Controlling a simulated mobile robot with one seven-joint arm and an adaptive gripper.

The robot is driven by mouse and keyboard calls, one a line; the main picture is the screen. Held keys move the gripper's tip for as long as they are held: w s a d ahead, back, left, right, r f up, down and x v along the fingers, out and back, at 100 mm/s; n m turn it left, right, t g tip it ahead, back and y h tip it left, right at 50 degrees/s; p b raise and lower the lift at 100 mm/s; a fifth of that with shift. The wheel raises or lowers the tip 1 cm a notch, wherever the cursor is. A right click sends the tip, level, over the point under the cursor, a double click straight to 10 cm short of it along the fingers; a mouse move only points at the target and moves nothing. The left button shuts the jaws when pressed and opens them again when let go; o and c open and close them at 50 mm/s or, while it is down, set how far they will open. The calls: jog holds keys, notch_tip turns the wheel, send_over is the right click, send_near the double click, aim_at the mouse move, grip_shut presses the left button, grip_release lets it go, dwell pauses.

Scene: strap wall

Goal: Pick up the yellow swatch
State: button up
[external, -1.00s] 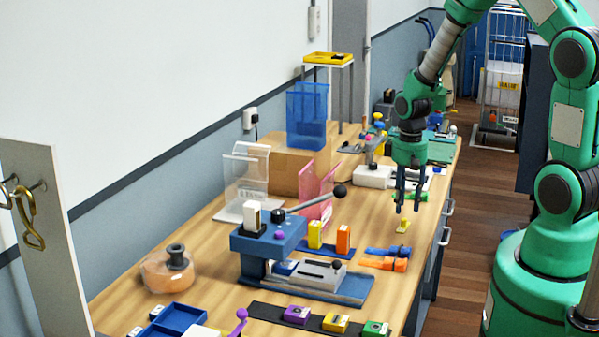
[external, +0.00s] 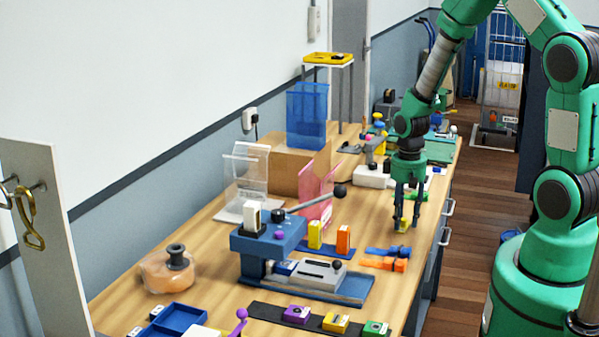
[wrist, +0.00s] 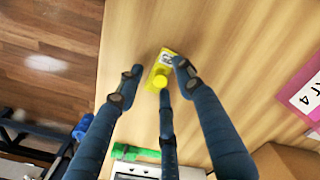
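The yellow swatch (external: 403,226) lies on the wooden bench near its right edge. The fingers partly hide the swatch in the external view.
A blue swatch (external: 383,252) and an orange swatch (external: 384,264) lie just in front of it. A blue lever press (external: 268,245) stands to the left. A green piece (wrist: 132,152) lies nearby. The bench between swatch and pink holder (external: 318,195) is clear.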

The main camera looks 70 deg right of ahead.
aim_at(406, 220)
jog(key=shift+c, duration=0.5)
grip_shut()
jog(key=shift+r, duration=0.1)
jog(key=shift+r, duration=0.5)
jog(key=r, duration=0.1)
jog(key=r+p, duration=0.1)
jog(key=shift+s+a+r, duration=0.2)
jog(key=shift+s+r, duration=0.1)
jog(key=s+a+r+p, duration=0.1)
jog(key=s+a, duration=0.7)
jog(key=s, duration=0.4)
jog(key=shift+s+a, duration=0.25)
jog(key=shift+a, duration=0.15)
jog(key=shift+r, duration=0.1)
